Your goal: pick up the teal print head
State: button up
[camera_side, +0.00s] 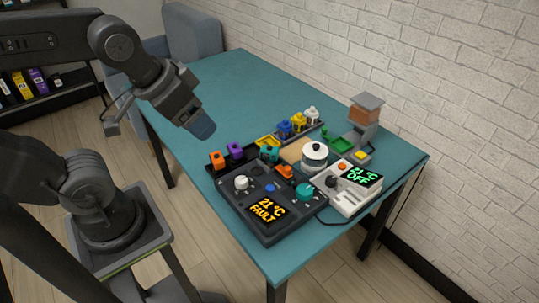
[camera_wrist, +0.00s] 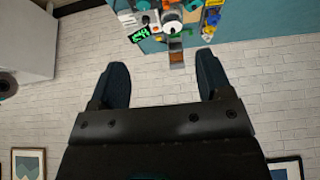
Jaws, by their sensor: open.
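The teal print head (camera_side: 268,153) is a small block in the side view.
An orange block (camera_side: 216,160) and several coloured heads stand near. The table's far left is clear.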

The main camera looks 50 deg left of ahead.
jog(key=shift+o, duration=1.2)
jog(key=n+g+y, duration=0.2)
jog(key=n+y, duration=0.1)
jog(key=n, duration=0.5)
send_over(269, 148)
jog(key=s+d, duration=0.3)
jog(key=s, duration=0.1)
notch_tip(269, 148, down, 14)
jog(key=x, duration=0.9)
jog(key=shift+d, duration=0.25)
jog(key=x, duration=0.5)
jog(key=shift+f, duration=0.1)
